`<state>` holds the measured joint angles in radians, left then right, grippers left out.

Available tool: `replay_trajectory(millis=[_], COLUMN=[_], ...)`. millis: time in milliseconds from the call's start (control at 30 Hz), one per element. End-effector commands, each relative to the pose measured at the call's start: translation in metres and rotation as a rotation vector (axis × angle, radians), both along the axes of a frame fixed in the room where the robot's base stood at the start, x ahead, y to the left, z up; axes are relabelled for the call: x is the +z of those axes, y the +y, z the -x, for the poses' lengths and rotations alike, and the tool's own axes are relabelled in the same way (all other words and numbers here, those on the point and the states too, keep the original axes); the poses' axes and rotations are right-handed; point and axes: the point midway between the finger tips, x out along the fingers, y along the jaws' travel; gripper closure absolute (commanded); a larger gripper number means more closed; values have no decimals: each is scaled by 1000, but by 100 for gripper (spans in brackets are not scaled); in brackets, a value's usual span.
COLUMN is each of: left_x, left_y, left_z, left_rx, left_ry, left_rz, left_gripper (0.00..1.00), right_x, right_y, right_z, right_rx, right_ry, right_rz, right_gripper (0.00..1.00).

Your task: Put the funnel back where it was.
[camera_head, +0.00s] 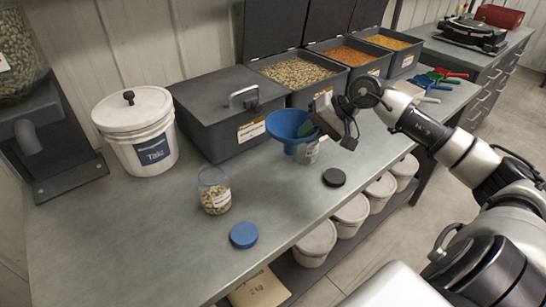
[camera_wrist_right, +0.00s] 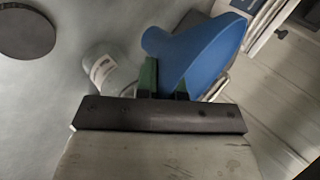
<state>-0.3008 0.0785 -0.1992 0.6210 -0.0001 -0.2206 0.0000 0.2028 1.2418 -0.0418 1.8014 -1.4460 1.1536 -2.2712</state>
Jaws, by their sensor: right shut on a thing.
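The blue funnel (camera_head: 287,124) is above the bench, in front of the dark lidded box. My right gripper (camera_head: 308,127) is shut on the funnel's side. In the right wrist view the funnel (camera_wrist_right: 205,52) lies at the green-padded fingertips (camera_wrist_right: 166,82), its wide mouth turned to the upper right. A small clear jar with a white label (camera_head: 308,154) stands on the bench just below the funnel. It also shows in the right wrist view (camera_wrist_right: 103,70), left of the fingers. I cannot tell whether the spout touches it. My left gripper is not in view.
A glass jar of seeds (camera_head: 215,194), a blue lid (camera_head: 244,235) and a black lid (camera_head: 334,177) are on the bench. A white "Talc" bucket (camera_head: 140,140) and the dark lidded box (camera_head: 222,119) stand behind. Open seed bins (camera_head: 300,98) line the back. The bench's left front is clear.

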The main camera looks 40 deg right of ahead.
Motion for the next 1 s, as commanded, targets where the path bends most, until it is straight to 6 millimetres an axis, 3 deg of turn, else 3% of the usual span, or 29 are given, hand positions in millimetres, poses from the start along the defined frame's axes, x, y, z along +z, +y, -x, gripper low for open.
replay_trajectory(millis=[200, 400, 567, 800, 1000], left_x=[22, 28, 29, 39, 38], left_y=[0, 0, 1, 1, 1], left_z=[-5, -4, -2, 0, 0], left_rx=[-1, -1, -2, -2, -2], left_ry=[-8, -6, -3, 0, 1], left_rz=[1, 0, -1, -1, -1], left_gripper=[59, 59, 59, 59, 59], right_x=[-24, -42, -51, -83, -86], right_y=[40, 59, 62, 62, 61], right_z=[-32, -48, -50, -49, -50], right_rx=[3, 2, 1, 0, 0], right_ry=[-2, -1, 2, 2, -1], right_rz=[-9, -1, -1, -2, 1], right_gripper=[100, 100, 100, 100, 100])
